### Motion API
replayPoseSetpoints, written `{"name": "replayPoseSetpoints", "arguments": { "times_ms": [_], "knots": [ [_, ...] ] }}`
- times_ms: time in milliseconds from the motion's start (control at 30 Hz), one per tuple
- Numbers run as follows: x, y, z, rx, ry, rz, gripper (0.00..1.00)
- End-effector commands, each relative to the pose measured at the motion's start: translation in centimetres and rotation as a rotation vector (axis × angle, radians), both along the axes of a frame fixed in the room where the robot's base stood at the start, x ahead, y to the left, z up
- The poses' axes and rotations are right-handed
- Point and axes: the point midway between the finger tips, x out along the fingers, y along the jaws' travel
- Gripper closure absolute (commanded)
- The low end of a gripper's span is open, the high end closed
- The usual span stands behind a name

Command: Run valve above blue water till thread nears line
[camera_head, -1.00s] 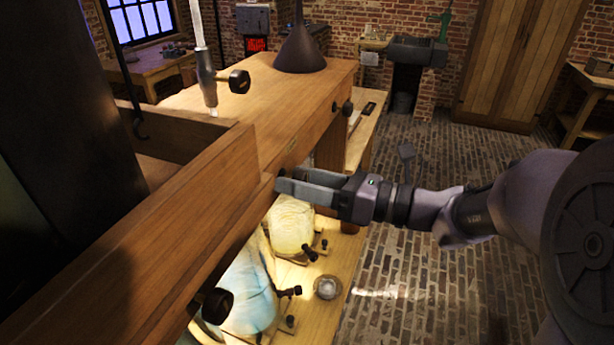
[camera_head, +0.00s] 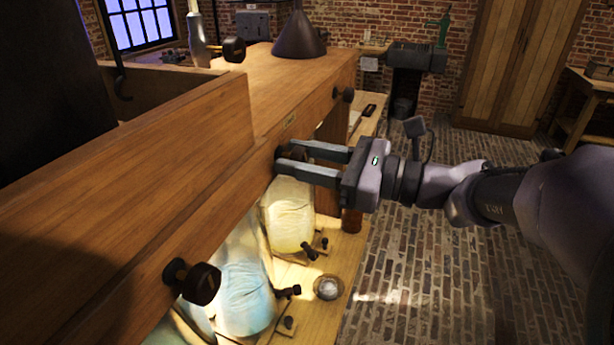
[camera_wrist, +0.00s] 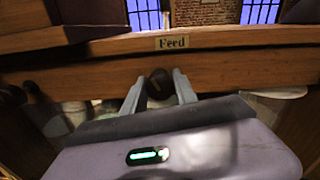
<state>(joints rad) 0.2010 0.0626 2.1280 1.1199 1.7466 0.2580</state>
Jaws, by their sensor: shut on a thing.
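My gripper (camera_head: 310,163) is shut on a dark round valve knob (camera_wrist: 159,83) on the front of the wooden beam. One finger lies on each side of the knob, under a "Feed" label (camera_wrist: 172,42). In the head view the knob is mostly hidden by the fingers. The jar of blue water (camera_head: 243,292) stands below the beam, nearer and to the left of my gripper. A jar with pale yellow content (camera_head: 290,220) stands below my gripper. Another dark knob (camera_head: 203,283) sits on the beam near the blue jar. No thread or line can be made out.
A dark funnel (camera_head: 299,38) stands on the wooden bench top, with one more knob (camera_head: 345,95) on its front. A small round dish (camera_head: 328,288) and black fittings lie on the lower shelf beside the jars. The brick floor (camera_head: 440,270) to the right is open.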

Motion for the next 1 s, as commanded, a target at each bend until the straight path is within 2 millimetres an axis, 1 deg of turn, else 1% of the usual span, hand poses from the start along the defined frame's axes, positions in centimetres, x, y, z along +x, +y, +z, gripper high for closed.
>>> {"name": "replayPoseSetpoints", "arguments": {
  "times_ms": [33, 133, 300, 433, 567, 700, 1000],
  "knots": [
    [-0.02, 0.00, -0.65, -0.014, -0.041, 0.000, 1.00],
    [-0.01, -0.01, -0.33, -0.036, -0.098, 0.000, 1.00],
    [-0.02, -0.01, 0.02, -0.040, -0.108, 0.001, 1.00],
    [-0.02, 0.00, -0.15, -0.045, -0.122, 0.001, 1.00],
    [-0.02, 0.00, -0.68, -0.087, -0.241, 0.000, 1.00],
    [-0.01, -0.01, -0.41, -0.124, -0.337, -0.001, 1.00],
    [-0.01, -0.01, 0.00, -0.129, -0.350, 0.000, 1.00]
  ]
}}
